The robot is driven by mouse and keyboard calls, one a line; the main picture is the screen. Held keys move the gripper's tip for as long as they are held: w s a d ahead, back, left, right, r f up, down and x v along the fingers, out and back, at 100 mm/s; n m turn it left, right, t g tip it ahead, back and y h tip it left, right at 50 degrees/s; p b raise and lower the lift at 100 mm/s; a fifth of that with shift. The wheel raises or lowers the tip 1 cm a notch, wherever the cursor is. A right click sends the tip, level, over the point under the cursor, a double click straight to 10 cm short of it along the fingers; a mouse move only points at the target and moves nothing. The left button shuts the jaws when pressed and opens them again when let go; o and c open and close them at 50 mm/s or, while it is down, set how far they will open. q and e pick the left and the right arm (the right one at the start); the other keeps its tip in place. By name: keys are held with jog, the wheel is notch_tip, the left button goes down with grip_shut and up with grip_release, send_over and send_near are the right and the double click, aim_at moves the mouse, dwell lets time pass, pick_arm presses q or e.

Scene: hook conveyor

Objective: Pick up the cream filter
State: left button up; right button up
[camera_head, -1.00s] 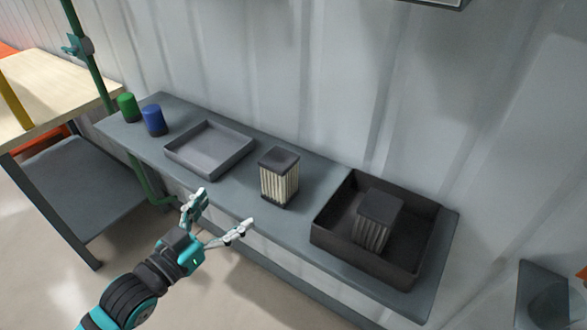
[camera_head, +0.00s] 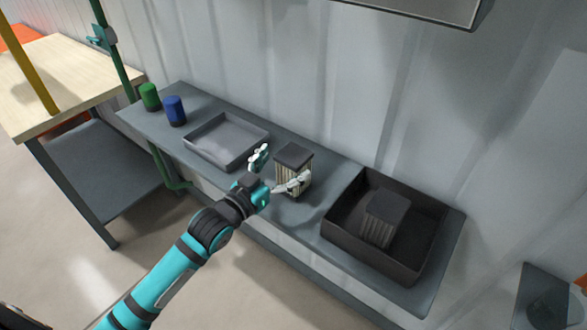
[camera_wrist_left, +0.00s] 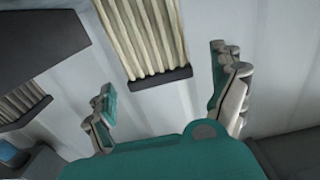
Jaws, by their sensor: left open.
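The cream filter (camera_head: 293,155), a pleated block with a dark cap, stands upright on the grey bench in the head view. My left gripper (camera_head: 277,169) is open just in front of it. One finger is to the left of the filter, and the other overlaps its lower front. I cannot tell whether they touch it. In the left wrist view, my open fingers (camera_wrist_left: 168,93) show below cream pleats (camera_wrist_left: 142,35) with a dark edge. A dark-capped pleated block (camera_wrist_left: 38,45) is also at the left there. I cannot tell which is the bench filter. My right gripper is not in view.
A shallow grey tray (camera_head: 213,158) lies left of the filter. A dark bin (camera_head: 340,215) at the right holds a grey filter (camera_head: 384,222). Blue (camera_head: 175,110) and green (camera_head: 149,97) canisters stand at the bench's left end. A wall rises behind.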

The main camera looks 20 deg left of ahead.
aim_at(302, 147)
pick_arm(q)
jog(key=p+x, duration=0.1)
jog(key=x, duration=0.3)
jog(key=shift+w+r, duration=0.1)
jog(key=c, duration=1.6)
